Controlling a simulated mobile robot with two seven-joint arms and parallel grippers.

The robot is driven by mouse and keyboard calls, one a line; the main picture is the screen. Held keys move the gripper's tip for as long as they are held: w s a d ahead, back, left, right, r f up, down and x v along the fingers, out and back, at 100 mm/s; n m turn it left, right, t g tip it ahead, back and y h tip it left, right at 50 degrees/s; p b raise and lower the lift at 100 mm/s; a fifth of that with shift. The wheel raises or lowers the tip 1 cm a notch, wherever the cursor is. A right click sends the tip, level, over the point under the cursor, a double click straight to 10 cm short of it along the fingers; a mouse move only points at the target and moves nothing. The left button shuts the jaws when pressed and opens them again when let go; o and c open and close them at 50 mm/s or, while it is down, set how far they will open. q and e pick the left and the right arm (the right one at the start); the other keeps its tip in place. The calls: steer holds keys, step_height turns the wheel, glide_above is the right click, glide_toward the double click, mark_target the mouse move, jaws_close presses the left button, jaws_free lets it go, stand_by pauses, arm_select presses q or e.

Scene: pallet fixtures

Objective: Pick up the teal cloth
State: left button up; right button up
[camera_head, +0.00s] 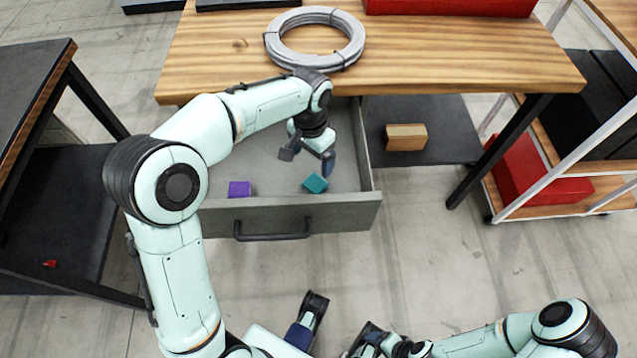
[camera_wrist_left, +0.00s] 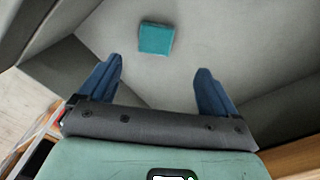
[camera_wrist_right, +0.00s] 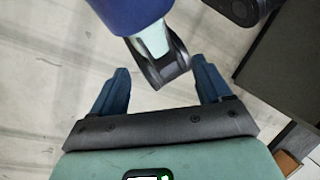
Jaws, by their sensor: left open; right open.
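The teal cloth (camera_head: 315,183) is a small square block-like piece lying in the open drawer, near its front wall. In the left wrist view the cloth (camera_wrist_left: 156,39) lies ahead of the fingers, apart from them. My left gripper (camera_head: 308,156) is open and empty over the drawer, behind the cloth in the head view. Its two blue fingers (camera_wrist_left: 160,90) show spread in the left wrist view. My right gripper (camera_wrist_right: 160,85) is open, with no task object between its fingers; a dark and blue link of my own shows beyond it.
The grey drawer (camera_head: 350,205) stands pulled out below the wooden table (camera_head: 455,55). A purple block (camera_head: 239,189) lies in the drawer, left of the cloth. A cable coil (camera_head: 345,55) lies on the table. A wooden block (camera_head: 406,137) rests on the dark shelf right of the drawer.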

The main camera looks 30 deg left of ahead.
arm_select(q)
steer(key=b, duration=0.1)
glide_above(315, 183)
steer(key=f, duration=0.6)
steer(key=shift+s+a, duration=0.1)
steer(key=shift+a, duration=0.3)
steer(key=f, duration=0.2)
steer(key=f+b, duration=0.1)
steer(key=f, duration=0.2)
steer(key=shift+d+f+b, duration=0.3)
steer(key=shift+d+b, duration=0.05)
steer(key=c, duration=1.1)
arm_select(e)
steer(key=shift+t, duration=0.6)
steer(key=w+f, duration=0.1)
steer(key=w+d+f, duration=0.1)
steer(key=w+f, duration=0.1)
steer(key=shift+w+d+f, duration=0.1)
steer(key=shift+w+d, duration=0.05)
